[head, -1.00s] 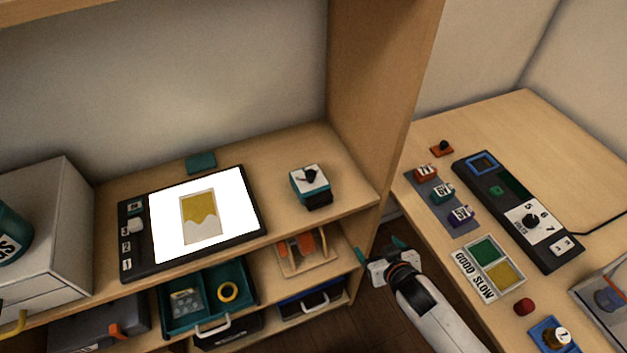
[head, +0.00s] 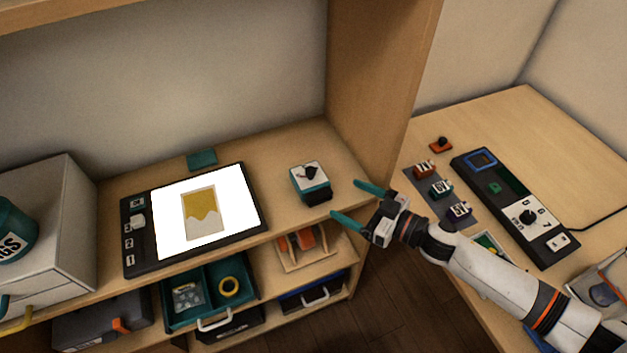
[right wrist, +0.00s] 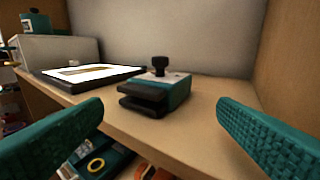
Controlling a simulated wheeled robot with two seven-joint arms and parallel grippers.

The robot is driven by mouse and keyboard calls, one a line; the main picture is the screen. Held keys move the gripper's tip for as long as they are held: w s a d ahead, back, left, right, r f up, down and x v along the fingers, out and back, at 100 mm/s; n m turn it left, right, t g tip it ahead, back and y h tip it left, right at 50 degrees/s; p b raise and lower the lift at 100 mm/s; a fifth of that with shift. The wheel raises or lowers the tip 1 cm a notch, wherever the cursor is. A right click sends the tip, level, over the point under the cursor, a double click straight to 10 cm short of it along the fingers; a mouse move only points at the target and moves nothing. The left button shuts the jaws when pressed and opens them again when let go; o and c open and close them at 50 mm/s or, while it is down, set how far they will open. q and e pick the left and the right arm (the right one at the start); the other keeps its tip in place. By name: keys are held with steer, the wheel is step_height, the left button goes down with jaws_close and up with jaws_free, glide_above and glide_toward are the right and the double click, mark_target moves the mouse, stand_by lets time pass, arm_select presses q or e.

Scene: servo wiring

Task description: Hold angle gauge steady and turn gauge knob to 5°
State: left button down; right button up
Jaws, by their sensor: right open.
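My left gripper is not in view.
A black-framed screen (head: 254,205) lies left of the gauge. Teal and wooden trays sit on the shelf below. An upright wooden side panel (head: 375,90) rises behind the gripper. The right table (head: 535,120) holds a black dial panel (head: 480,170) and small coloured modules.

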mark_target(324, 189)
steer(key=shift+b+x, duration=0.45)
steer(key=shift+x, duration=4.5)
jaws_close()
steer(key=c, duration=1.7)
jaws_free()
steer(key=shift+c, duration=0.2)
steer(key=o, duration=1.5)
